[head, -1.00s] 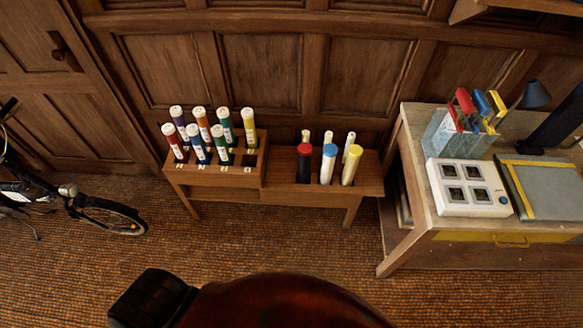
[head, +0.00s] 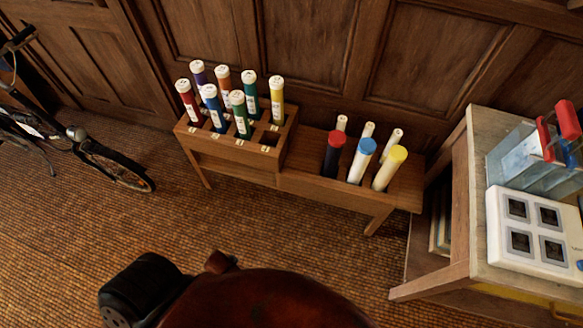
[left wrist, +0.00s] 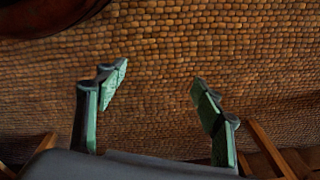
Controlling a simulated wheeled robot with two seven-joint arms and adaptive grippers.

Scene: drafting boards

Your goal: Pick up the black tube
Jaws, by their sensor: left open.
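The black tube (head: 331,163) has a red cap and stands in the right, lower part of the wooden rack (head: 300,184). It is left of a white tube with a blue cap (head: 361,161) and a white tube with a yellow cap (head: 389,169). Its lower end is hidden in the rack. My left gripper (left wrist: 160,80) shows in the left wrist view, with its green-padded fingers apart and nothing between them over the woven floor. The tube cannot be made out there. Neither gripper shows in the head view.
Several coloured tubes with white caps (head: 238,101) stand in the rack's raised left part. A wooden table (head: 478,220) with a white device (head: 538,228) is at the right. A bicycle (head: 108,165) stands at the left. The woven floor (head: 215,225) before the rack is clear.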

